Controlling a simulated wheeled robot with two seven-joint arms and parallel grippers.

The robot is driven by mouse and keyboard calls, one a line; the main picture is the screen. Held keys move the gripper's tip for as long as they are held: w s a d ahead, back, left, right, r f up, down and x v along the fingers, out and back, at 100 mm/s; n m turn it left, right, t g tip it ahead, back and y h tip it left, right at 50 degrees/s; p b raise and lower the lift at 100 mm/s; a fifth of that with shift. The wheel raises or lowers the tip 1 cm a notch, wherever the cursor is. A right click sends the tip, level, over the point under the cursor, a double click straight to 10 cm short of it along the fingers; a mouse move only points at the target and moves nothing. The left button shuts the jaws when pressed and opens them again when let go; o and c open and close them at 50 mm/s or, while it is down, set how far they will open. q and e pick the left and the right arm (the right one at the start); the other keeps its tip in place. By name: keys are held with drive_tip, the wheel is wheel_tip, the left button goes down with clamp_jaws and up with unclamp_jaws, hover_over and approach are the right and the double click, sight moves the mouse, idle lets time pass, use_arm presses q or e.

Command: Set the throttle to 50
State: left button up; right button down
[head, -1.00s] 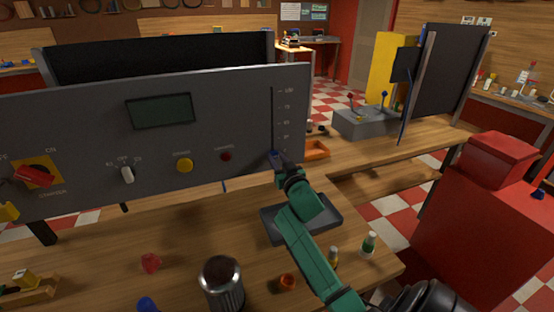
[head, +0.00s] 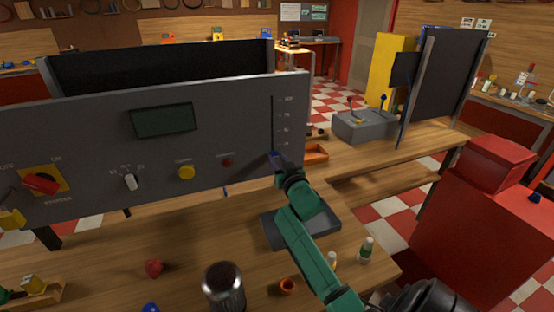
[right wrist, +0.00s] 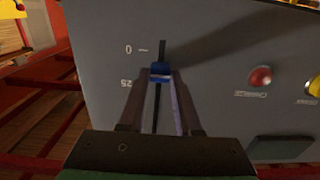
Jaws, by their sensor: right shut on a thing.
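The grey panel (head: 95,140) stands on the wooden bench and carries a vertical throttle slot (head: 274,118) with a scale at its right end. My right gripper (head: 276,158) is at the lower end of this slot. In the right wrist view, which shows the panel upside down, my right gripper (right wrist: 160,78) is shut on the blue throttle knob (right wrist: 160,69). The knob sits between the 0 and 25 marks. In the head view the gripper mostly hides the knob. My left gripper is out of view.
The panel also bears a red rotary switch (head: 41,183), a selector knob (head: 130,182), a yellow button (head: 187,172), a red button (head: 228,163) and a dark display (head: 164,120). A grey tray (head: 330,222), a metal cup (head: 224,287) and small bottles (head: 366,250) are on the bench.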

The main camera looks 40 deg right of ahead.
sight(272, 131)
wheel_tip(272, 131, up, 8)
drive_tip(key=p, duration=0.4)
drive_tip(key=shift+p, duration=0.4)
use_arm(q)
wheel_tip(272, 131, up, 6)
use_arm(e)
drive_tip(key=shift+f, duration=0.3)
drive_tip(key=c, duration=0.6)
unclamp_jaws()
use_arm(q)
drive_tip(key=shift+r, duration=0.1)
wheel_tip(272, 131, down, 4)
drive_tip(key=b, duration=0.4)
use_arm(e)
drive_tip(key=v, duration=1.4)
drive_tip(key=shift+s, duration=0.3)
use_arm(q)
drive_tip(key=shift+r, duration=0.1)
use_arm(e)
drive_tip(key=shift+f, duration=0.1)
